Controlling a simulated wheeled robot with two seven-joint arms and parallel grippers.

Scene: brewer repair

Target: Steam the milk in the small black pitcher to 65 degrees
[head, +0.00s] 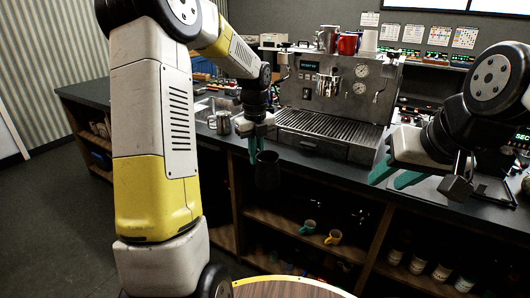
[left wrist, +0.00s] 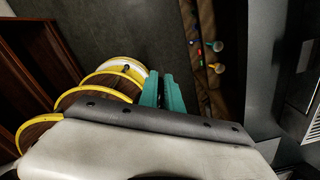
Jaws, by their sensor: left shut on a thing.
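The small black pitcher (head: 268,172) hangs in front of the counter's front edge, below the left part of the espresso machine (head: 325,128). My left gripper (head: 253,150) is shut on it; its teal fingers are at the pitcher's left side. In the left wrist view the teal fingertips (left wrist: 162,92) are close together, and I cannot make out the pitcher there. The milk inside is not visible. My right gripper (head: 394,178) has its teal fingers apart and is empty, over the counter's front edge at the right. A thin wand-like tube (head: 381,88) shows at the machine's right side.
A steel pitcher (head: 220,122) stands on the counter left of the machine. A red cup (head: 347,44) and steel vessels sit on top of the machine. A display (head: 521,138) is at the far right. Mugs (head: 307,227) stand on the open shelves below the counter.

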